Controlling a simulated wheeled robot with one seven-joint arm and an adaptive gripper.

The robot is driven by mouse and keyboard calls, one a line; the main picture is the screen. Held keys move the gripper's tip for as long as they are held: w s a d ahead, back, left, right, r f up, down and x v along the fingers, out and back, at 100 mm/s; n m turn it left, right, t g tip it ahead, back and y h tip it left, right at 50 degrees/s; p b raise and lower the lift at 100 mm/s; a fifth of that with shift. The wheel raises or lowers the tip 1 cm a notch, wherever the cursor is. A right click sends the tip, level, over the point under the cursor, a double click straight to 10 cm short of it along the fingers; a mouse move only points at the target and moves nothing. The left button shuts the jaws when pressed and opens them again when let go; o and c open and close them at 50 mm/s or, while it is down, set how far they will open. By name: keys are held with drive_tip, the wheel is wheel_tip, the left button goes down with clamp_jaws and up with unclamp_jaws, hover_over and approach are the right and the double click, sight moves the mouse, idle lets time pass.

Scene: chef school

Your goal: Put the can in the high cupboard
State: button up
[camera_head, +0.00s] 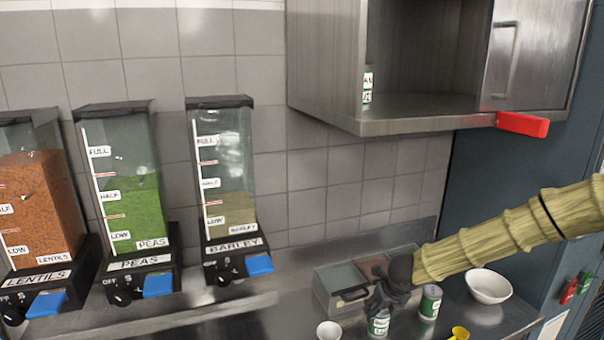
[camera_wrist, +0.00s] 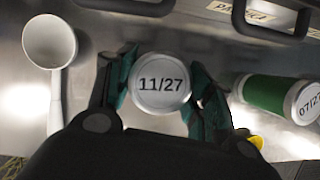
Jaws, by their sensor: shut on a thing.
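My gripper (camera_wrist: 162,88) is shut around a can (camera_wrist: 160,84) with a silver lid marked 11/27, and a finger stands on each side of it. In the head view this can (camera_head: 379,325) shows its green and white side below my gripper (camera_head: 380,300), at counter level. A second green can (camera_head: 430,302) stands just to its right; the wrist view shows it too (camera_wrist: 270,93). The high cupboard (camera_head: 410,118) is at the upper right. Its left part is open, with small green and white cans (camera_head: 367,88) at its left edge. A metal door panel (camera_head: 525,50) is at its right.
Metal bins (camera_head: 340,285) stand behind my gripper. A white bowl (camera_head: 489,286) is at the right, and a white ladle or cup (camera_wrist: 50,42) at the left. A red block (camera_head: 523,123) juts from the cupboard's lower edge. Dispensers (camera_head: 225,180) line the left wall.

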drive_tip(key=shift+b+v, duration=1.2)
drive_tip(key=shift+v, duration=1.1)
drive_tip(key=shift+d+b+v, duration=0.1)
drive_tip(key=shift+b+v, duration=0.2)
drive_tip(key=shift+v, duration=1.2)
drive_tip(key=shift+d+b+v, duration=0.15)
drive_tip(key=shift+b+v, duration=0.1)
drive_tip(key=shift+v, duration=1.2)
